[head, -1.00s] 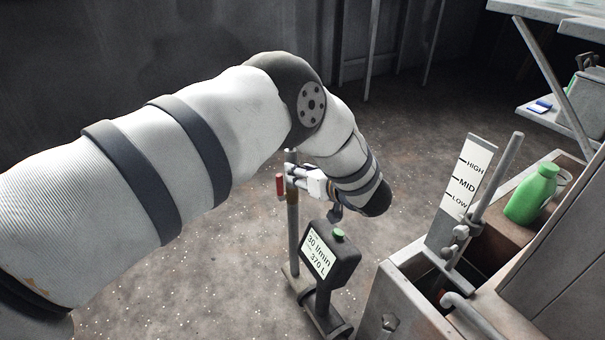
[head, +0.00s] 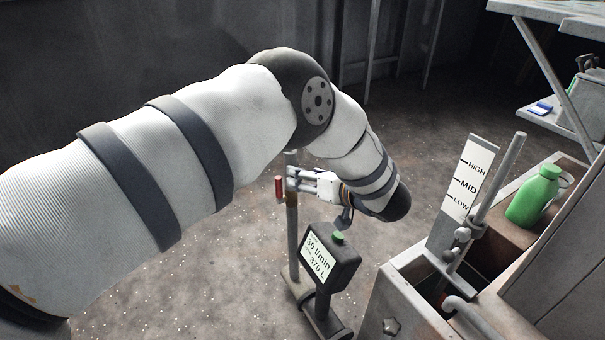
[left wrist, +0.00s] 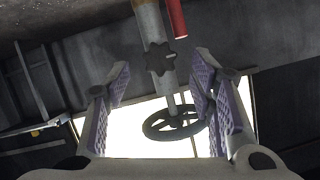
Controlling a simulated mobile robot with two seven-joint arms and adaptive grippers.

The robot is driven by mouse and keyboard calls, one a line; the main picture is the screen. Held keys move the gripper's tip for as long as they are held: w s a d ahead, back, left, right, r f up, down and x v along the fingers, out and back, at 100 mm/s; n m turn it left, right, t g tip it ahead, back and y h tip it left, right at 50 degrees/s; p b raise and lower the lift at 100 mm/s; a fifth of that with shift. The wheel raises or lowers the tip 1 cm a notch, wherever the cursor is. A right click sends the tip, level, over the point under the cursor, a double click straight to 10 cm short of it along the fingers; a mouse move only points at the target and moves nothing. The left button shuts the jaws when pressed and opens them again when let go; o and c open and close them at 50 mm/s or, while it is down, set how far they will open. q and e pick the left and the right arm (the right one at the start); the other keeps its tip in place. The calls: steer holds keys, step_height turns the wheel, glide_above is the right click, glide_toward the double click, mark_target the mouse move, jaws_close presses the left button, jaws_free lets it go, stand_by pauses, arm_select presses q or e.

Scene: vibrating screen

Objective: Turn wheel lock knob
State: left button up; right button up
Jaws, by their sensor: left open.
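In the left wrist view a dark lobed knob (left wrist: 160,58) sits on a grey pole (left wrist: 149,22), with a black spoked handwheel (left wrist: 174,123) below it in the picture. My left gripper (left wrist: 159,82) is open, its purple-padded fingers on either side of the knob in this view, apparently not touching it. In the head view my left gripper (head: 298,180) is at the upright pole (head: 292,222), beside its red handle (head: 279,188); the knob and handwheel cannot be made out there. My right gripper is not in view.
A flow meter (head: 330,257) with a green button stands near the pole's foot. Open floor lies left of the pole.

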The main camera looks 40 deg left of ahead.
arm_select(q)
steer(key=v, duration=0.9)
steer(key=shift+d, duration=0.2)
